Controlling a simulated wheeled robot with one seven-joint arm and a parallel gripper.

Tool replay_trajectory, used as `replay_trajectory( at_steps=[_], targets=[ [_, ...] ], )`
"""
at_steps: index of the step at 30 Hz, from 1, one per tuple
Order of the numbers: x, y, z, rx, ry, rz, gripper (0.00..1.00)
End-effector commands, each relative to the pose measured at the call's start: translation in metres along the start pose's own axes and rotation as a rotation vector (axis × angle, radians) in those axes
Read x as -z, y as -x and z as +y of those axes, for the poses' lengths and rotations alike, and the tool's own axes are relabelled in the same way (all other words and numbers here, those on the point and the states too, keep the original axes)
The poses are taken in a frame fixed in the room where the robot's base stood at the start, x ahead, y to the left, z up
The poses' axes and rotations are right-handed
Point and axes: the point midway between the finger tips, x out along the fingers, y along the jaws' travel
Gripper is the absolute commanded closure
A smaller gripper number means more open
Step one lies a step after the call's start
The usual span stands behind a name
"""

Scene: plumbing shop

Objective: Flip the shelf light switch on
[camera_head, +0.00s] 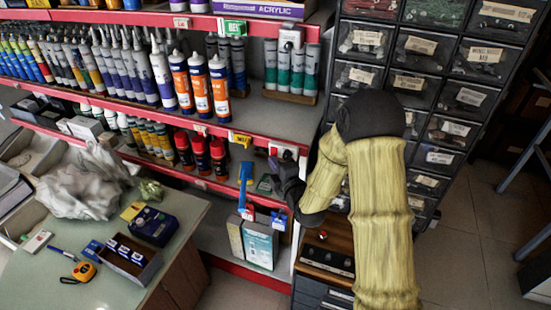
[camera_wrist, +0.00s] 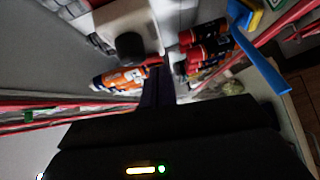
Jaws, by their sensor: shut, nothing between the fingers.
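A small pale box (camera_head: 284,151) sits on the red shelf edge at the right end of the middle shelf, just above my gripper (camera_head: 275,166). In the wrist view a pale box with a round black knob (camera_wrist: 130,46) is close to my fingertips (camera_wrist: 157,72), up and to their left; it looks like the same box. Whether the fingers touch it, and which way any switch is set, I cannot tell. My gripper is shut and empty; my forearm hides part of the drawers.
Orange-and-white tubes (camera_head: 199,85) and red-and-black cans (camera_head: 201,155) stand on the shelves left of my gripper. A blue tool (camera_head: 245,180) hangs close by its left. A drawer cabinet (camera_head: 416,55) stands behind my arm. A cluttered table (camera_head: 150,265) is at lower left.

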Motion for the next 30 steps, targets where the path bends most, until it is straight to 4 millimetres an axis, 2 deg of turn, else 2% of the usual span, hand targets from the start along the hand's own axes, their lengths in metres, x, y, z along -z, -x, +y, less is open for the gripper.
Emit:
replay_trajectory(
  at_steps=[21, 30],
  targets=[
    [-0.0077, -0.0081, -0.0061, -0.027, 0.027, 0.001, 1.0],
    [-0.0068, -0.0071, -0.0021, -0.027, 0.027, 0.001, 1.0]
  ],
)
